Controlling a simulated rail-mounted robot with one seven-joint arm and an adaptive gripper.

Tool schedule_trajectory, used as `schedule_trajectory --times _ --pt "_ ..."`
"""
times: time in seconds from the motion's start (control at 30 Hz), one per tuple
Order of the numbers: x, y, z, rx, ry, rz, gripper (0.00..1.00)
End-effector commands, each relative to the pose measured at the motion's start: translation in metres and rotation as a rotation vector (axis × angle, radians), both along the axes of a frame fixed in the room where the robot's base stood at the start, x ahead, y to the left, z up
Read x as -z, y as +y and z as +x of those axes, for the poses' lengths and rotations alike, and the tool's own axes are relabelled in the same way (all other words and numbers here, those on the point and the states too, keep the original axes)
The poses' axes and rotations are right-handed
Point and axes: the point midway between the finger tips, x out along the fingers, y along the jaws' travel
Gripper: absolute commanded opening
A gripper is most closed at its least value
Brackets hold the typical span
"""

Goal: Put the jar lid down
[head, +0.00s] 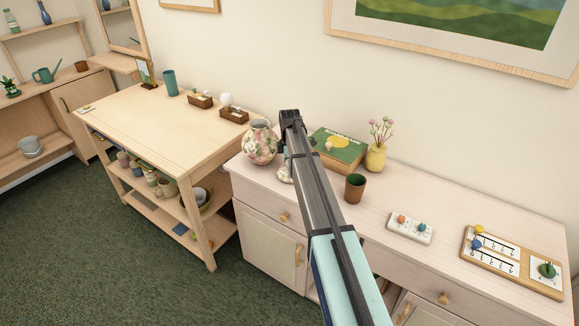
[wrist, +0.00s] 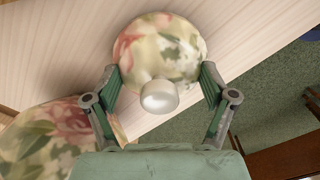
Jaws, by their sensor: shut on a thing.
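The jar lid (wrist: 160,48) is round and cream with pink and green floral patches and a pale round knob (wrist: 159,96). My gripper (wrist: 160,75) is shut on it, one finger at each side of the lid. In the head view a small part of the lid (head: 285,173) shows left of my arm, which hides the rest. The matching floral jar (head: 259,144) stands upright on the pale cabinet (head: 330,212), just left of the lid; it also shows at lower left in the wrist view (wrist: 45,140). I cannot tell whether the lid touches the cabinet top.
A brown cup (head: 355,188), a green boxed game (head: 340,147) and a yellow vase (head: 376,157) with flowers stand right of my arm. A wooden table (head: 150,120) adjoins at left.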

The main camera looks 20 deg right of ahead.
Motion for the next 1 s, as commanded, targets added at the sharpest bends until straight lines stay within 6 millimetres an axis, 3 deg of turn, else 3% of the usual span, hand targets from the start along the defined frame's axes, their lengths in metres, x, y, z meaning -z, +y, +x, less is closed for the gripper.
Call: schedule_trajectory --times 0.23,0.27,0.3,0.77,1.0 --pt "0.003 0.0 0.0 0.0 0.001 0.0 0.36" --pt "0.003 0.0 0.0 0.0 0.001 0.0 0.87" --pt "0.003 0.0 0.0 0.0 0.0 0.0 1.0" --pt "-0.002 0.0 0.0 0.0 0.0 0.0 1.0" --pt "-0.03 0.0 0.001 0.0 -0.001 0.0 1.0"
